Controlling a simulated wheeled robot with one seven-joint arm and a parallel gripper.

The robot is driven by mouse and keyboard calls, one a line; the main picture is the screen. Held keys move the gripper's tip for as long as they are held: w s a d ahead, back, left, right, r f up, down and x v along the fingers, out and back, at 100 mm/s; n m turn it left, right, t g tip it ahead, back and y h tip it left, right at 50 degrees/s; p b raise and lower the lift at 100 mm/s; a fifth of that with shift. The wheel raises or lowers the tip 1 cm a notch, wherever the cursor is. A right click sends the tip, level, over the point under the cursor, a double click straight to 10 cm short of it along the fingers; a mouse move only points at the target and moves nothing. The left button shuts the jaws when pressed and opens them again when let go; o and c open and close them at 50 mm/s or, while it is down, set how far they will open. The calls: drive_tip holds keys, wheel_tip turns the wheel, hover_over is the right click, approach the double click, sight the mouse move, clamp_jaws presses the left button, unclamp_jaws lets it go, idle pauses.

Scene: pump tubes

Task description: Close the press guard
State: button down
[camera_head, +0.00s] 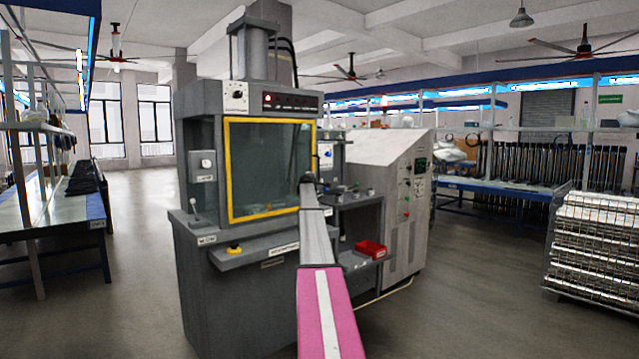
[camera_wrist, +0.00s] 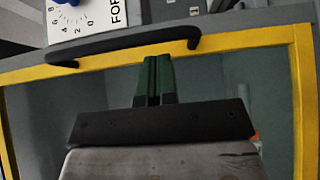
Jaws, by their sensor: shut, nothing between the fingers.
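The press guard is a clear panel in a yellow frame (camera_head: 230,170) on the front of the grey press. It covers the press opening and looks about flush with the front; I cannot tell whether it is latched. The wrist view is turned sideways, so the frame's right side bar (camera_wrist: 255,37) runs across its top, with the dark bar handle (camera_wrist: 120,47) on it. My gripper (camera_wrist: 152,58) is shut and empty in front of the panel, with its fingertips close to the handle. Contact is unclear. In the head view my gripper (camera_head: 309,178) is at the guard's right edge.
A white dial panel (camera_head: 326,155) is just right of the guard. A side shelf with a red bin (camera_head: 370,249) and a grey control cabinet (camera_head: 400,210) stand further right. A ledge with a yellow button (camera_head: 234,248) juts out below the guard. The floor at left is clear.

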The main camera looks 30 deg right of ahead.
drive_tip(key=shift+w+a+r, duration=0.15)
drive_tip(key=shift+w+a, duration=0.05)
drive_tip(key=shift+w, duration=1)
drive_tip(key=shift+w+a+r, duration=0.15)
drive_tip(key=shift+w, duration=1.05)
drive_tip(key=s+d, duration=0.3)
drive_tip(key=s, duration=1.3)
drive_tip(key=shift+s+f, duration=0.2)
drive_tip(key=shift+f, duration=0.1)
